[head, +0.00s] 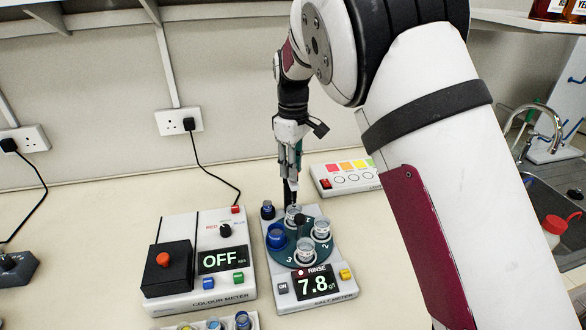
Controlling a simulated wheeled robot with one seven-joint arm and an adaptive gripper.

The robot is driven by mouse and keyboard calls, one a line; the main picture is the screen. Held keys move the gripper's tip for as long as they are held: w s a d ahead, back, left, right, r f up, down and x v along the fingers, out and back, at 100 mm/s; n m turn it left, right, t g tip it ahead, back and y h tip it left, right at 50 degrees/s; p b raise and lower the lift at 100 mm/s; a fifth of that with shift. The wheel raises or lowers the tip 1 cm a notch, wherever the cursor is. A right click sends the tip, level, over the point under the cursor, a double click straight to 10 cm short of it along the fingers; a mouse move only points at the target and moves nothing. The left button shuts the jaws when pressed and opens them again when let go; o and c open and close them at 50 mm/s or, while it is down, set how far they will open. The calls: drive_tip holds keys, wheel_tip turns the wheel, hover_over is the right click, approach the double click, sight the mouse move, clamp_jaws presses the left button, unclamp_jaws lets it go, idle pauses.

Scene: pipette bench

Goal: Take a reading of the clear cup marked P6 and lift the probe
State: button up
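The salt meter (322,288) stands on the bench with a dark green turntable (283,254). Its display (312,284) reads 7.8, with the word RINSE and a red lamp above. Clear cups sit at the right (321,231), front (305,252) and back (292,216) of the turntable, and a blue cup (277,238) at the left. I cannot read P6 on any cup. My gripper (291,176) is above the back cup, closed around a thin dark probe (294,196) that points down to that cup. Its tip is hidden.
The colour meter (205,300), reading OFF, stands close on the left. A small dark blue pot (267,210) is at the salt meter's back left corner. A panel with coloured labels (345,178) lies behind. The sink (565,200) is far right.

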drive_tip(key=shift+o, duration=1.4)
drive_tip(key=shift+r, duration=0.3)
drive_tip(key=shift+f, duration=0.15)
wheel_tip(320, 180, up, 12)
